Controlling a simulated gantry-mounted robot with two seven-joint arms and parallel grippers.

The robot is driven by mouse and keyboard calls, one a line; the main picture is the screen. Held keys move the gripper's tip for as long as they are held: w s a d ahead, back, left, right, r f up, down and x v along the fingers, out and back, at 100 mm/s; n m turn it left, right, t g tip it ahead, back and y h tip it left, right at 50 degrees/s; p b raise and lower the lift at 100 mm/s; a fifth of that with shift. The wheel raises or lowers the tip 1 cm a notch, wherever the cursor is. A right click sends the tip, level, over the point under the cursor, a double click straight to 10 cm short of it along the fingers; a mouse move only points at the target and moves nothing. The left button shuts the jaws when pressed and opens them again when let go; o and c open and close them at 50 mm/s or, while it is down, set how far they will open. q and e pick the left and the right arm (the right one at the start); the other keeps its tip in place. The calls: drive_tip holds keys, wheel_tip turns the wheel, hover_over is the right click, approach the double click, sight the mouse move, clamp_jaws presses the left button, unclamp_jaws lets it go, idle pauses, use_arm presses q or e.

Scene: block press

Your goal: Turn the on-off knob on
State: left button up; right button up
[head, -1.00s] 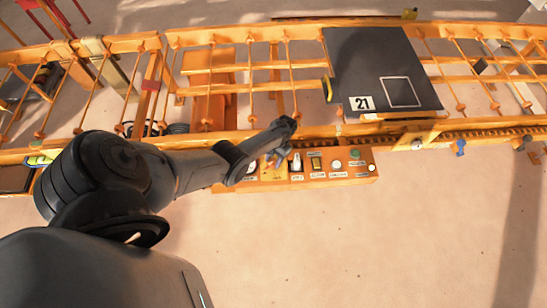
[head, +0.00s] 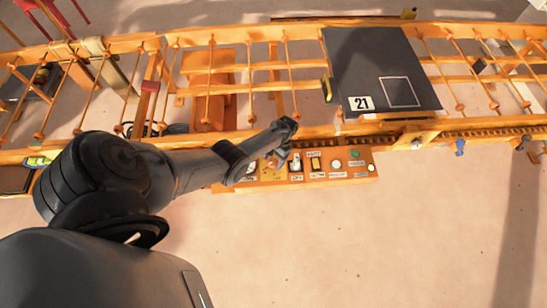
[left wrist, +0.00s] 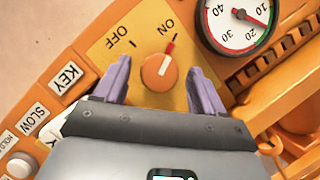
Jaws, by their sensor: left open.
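The on-off knob (left wrist: 160,72) is a round orange dial on a yellow plate (left wrist: 102,48) lettered OFF and ON. Its red pointer points up and right at the ON mark in the left wrist view. My left gripper (left wrist: 158,66) is open, with one purple finger on each side of the knob. I see gaps between the fingers and the dial. In the head view my left gripper (head: 282,155) is over the left part of the orange control panel (head: 335,181), and the arm partly covers that part. My right gripper is not in view.
A dial gauge (left wrist: 238,20) sits beside the plate. KEY (left wrist: 66,78) and SLOW (left wrist: 34,123) labels and a white button (left wrist: 20,166) lie at lower left. In the head view an orange rail frame (head: 230,136) runs behind the panel, with a dark board (head: 365,65) marked 21.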

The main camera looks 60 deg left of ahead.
use_arm(q)
drive_tip(key=shift+r, duration=0.15)
drive_tip(key=p+v, duration=0.3)
drive_tip(key=v, duration=0.7)
drive_tip(key=shift+w+r, duration=0.15)
drive_tip(key=shift+r, duration=0.05)
